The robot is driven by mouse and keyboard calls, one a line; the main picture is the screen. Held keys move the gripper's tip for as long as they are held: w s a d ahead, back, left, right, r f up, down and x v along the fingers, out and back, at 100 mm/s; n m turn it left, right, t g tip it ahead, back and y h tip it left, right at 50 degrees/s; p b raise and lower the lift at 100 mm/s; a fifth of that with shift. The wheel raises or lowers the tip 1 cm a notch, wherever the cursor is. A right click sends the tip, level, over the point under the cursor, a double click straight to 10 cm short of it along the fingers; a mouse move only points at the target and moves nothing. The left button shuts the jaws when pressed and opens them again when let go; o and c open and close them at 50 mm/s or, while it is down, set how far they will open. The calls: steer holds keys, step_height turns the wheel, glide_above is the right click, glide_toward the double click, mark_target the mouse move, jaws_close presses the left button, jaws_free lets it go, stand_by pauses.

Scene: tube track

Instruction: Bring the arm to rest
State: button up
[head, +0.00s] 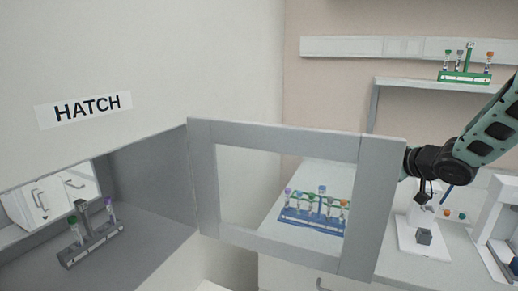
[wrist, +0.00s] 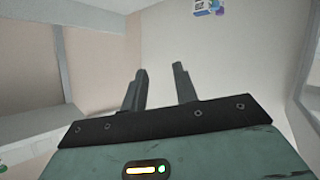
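My arm (head: 490,130) enters the head view from the right, behind the open hatch door. My gripper is partly hidden there by the door frame and the dark wrist. In the wrist view my gripper (wrist: 160,70) has its two dark fingers apart, with nothing between them.
The grey-framed hatch door (head: 380,210) stands open close to my wrist. A grey tube rack (head: 92,248) is inside the hatch. A blue rack (head: 311,222) stands on the counter, a green rack (head: 464,77) on the shelf. A white device (head: 422,240) stands below my wrist.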

steer(key=s+d+f+m+g+h, duration=0.1)
steer(key=s+f+m+g+h, duration=0.3)
steer(key=s, duration=0.9)
steer(key=s+f+m+g+h, duration=0.2)
steer(key=s+f+m+g, duration=0.25)
steer(key=s, duration=0.95)
steer(key=s+a+r+n+g+y, duration=0.1)
steer(key=s+a+r+n+g, duration=0.1)
steer(key=s+a+n, duration=0.6)
steer(key=s+a+g, duration=0.1)
steer(key=s+a, duration=0.5)
steer(key=a, duration=0.4)
steer(key=shift+r, duration=0.15)
steer(key=shift+a+n+g, duration=0.1)
steer(key=shift+n+g, duration=0.15)
